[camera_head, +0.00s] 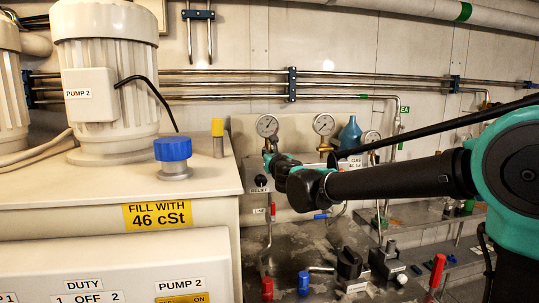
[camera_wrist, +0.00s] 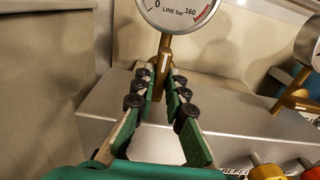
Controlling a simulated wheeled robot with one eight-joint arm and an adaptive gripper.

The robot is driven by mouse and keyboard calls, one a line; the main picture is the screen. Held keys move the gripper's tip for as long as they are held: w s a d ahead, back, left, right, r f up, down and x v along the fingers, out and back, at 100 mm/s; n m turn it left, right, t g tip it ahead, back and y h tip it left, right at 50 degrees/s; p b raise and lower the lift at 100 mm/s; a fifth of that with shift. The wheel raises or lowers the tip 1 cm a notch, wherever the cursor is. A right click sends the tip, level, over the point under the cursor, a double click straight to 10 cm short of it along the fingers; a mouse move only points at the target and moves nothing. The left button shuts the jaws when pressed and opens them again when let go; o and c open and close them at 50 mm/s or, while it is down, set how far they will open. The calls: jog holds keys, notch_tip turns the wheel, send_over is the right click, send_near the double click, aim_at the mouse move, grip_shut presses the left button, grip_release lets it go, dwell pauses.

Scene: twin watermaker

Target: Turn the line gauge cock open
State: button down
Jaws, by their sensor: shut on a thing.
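The line gauge (camera_wrist: 178,12), a white dial marked "LINE bar", is at the top of the wrist view; it is the left dial (camera_head: 267,125) on the panel in the head view. Its brass stem and cock body (camera_wrist: 164,52) run down between my fingertips. My gripper (camera_wrist: 161,82) has its green pads on either side of the brass cock just below the dial, closed on it. In the head view my gripper (camera_head: 270,156) reaches in from the right, under the gauge. The cock's handle is mostly hidden between the fingers, so its angle is unclear.
The pump cabinet (camera_head: 105,190) is close on the left. Red and blue handled valves (camera_head: 267,288) stand on the deck below. Pipes run along the wall behind.

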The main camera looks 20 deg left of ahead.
jog(key=c, duration=1.6)
grip_release()
jog(key=shift+o, duration=0.2)
jog(key=shift+s, duration=0.1)
jog(key=v, duration=1.2)
